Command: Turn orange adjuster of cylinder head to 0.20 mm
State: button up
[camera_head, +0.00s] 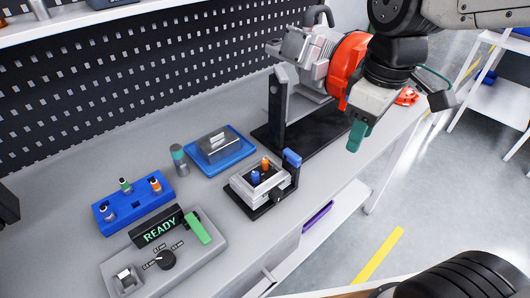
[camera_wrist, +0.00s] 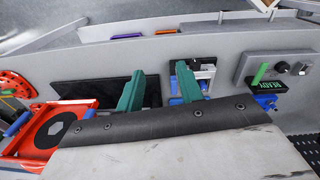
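The cylinder head (camera_head: 245,188) is a light-metal block on a black base at the middle of the bench. Its orange adjuster (camera_head: 265,164) and a blue adjuster (camera_head: 255,177) stand up from the top. A blue clamp handle (camera_head: 292,158) is at its right. My gripper (camera_head: 357,138) hangs to the right of the cylinder head, above the bench's front edge and apart from it. In the wrist view its two teal fingers (camera_wrist: 159,72) are spread with nothing between them. There the cylinder head (camera_wrist: 205,73) is partly behind the right finger, and I cannot make out the orange adjuster.
A red-orange motor unit (camera_head: 345,68) stands on a black stand at the back right. A blue tray (camera_head: 240,160) with a grey part, a teal-topped cylinder (camera_head: 178,157), a blue tool rack (camera_head: 130,213) and a READY display (camera_head: 158,229) with a dial lie left.

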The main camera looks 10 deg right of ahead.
jog(key=w+a+f+n, duration=0.3)
jog(key=w+a+n, duration=0.4)
jog(key=a, duration=0.1)
jog(key=n, duration=0.6)
send_over(266, 160)
jog(key=shift+g, duration=0.4)
notch_tip(266, 160, down, 4)
jog(key=shift+f, duration=0.15)
jog(key=shift+a+f, duration=0.1)
jog(key=shift+f, duration=0.25)
notch_tip(266, 160, down, 7)
jog(key=shift+f, duration=0.1)
grip_shut()
